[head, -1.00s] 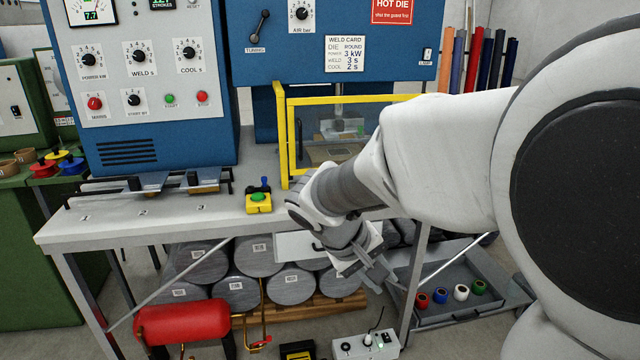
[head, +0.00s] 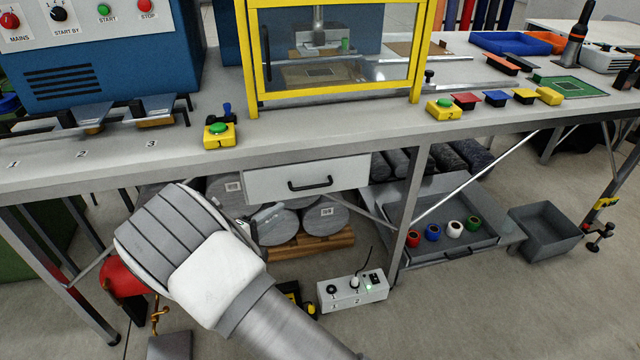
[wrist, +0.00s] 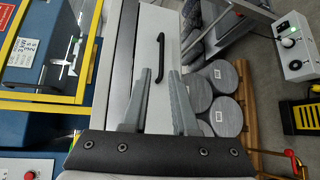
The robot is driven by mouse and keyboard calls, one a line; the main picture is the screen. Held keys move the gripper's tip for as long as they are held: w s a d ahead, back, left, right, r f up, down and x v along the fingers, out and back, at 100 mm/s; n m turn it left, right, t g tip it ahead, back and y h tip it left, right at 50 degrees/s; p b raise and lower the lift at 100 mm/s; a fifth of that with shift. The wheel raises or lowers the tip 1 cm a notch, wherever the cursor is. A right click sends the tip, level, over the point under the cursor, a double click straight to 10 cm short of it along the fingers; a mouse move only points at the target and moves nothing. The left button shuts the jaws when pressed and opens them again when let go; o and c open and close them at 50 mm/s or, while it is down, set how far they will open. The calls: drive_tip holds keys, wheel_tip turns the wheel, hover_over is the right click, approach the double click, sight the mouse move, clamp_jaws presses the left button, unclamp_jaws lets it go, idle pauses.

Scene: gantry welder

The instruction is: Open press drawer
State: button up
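The press drawer (head: 306,180) is a white-fronted drawer under the bench, below the yellow-framed press guard. Its front looks flush with the bench, so it appears shut. Its black bar handle (head: 310,184) is mid-front. In the wrist view the drawer front (wrist: 155,70) shows with the handle (wrist: 160,58) ahead of the fingertips. My gripper (wrist: 162,88) is open, its two grey fingers apart with nothing between them and short of the handle. In the head view my gripper (head: 262,216) is partly hidden by my wrist, to the left of and below the drawer handle.
The bench edge (head: 180,155) runs above the drawer. Grey cylinders (head: 275,225) lie on a pallet behind and below. A socket box (head: 352,292) stands on the floor. A grey tray with coloured rings (head: 440,248) is right of the bench leg (head: 408,200). A red tank (head: 125,280) is at left.

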sight(309, 188)
drive_tip(key=shift+n+t, duration=0.3)
drive_tip(key=x, duration=0.5)
drive_tip(key=a+f+b+x, duration=0.1)
drive_tip(key=x, duration=0.5)
drive_tip(key=b+x, duration=0.1)
drive_tip(key=x, duration=0.5)
drive_tip(key=shift+w+a+f, duration=0.1)
drive_tip(key=shift+w+f, duration=0.25)
drive_tip(key=shift+w, duration=0.1)
clamp_jaws()
idle(0.3)
